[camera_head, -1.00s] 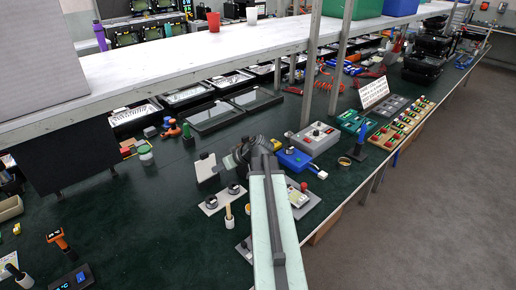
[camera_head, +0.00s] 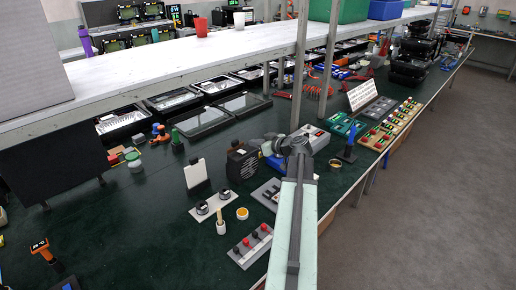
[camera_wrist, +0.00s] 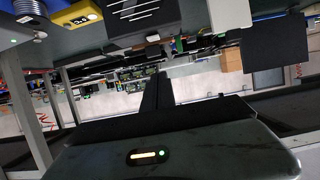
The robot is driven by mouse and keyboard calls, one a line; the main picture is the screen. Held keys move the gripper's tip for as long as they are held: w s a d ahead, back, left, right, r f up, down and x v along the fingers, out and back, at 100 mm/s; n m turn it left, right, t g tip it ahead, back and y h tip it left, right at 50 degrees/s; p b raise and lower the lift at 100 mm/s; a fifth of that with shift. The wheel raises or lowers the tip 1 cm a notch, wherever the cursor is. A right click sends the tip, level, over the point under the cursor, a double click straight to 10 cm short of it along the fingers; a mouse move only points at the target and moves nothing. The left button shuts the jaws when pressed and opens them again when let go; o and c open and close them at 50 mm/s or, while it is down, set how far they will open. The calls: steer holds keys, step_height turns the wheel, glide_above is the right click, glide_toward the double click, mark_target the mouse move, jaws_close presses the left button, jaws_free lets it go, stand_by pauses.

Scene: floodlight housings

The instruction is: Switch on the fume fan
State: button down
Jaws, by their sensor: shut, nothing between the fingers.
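A black box with a slatted front (camera_head: 242,163), which looks like the fume fan, stands on the dark green bench left of my arm's end. A slatted dark box also shows upside down at the top of the wrist view (camera_wrist: 140,12). Its switch and whether it is on cannot be made out. My gripper (camera_wrist: 157,88) is shut and empty, its fingers together in the middle of the wrist view. In the head view the end of my arm is just right of the black box, and the fingers are hard to separate from the wrist.
A white upright card (camera_head: 195,173), a plate with two black knobs (camera_head: 212,206) and a grey panel with red and black buttons (camera_head: 251,246) are nearby. A metal post (camera_head: 299,65) rises close by.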

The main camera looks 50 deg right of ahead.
steer(key=b, duration=0.2)
glide_above(242, 152)
steer(key=s, duration=0.2)
step_height(242, 152, down, 3)
steer(key=shift+s+r, duration=0.1)
steer(key=shift+r, duration=0.1)
steer(key=f+b, duration=0.3)
steer(key=shift+s+f+b, duration=0.3)
steer(key=shift+s, duration=0.1)
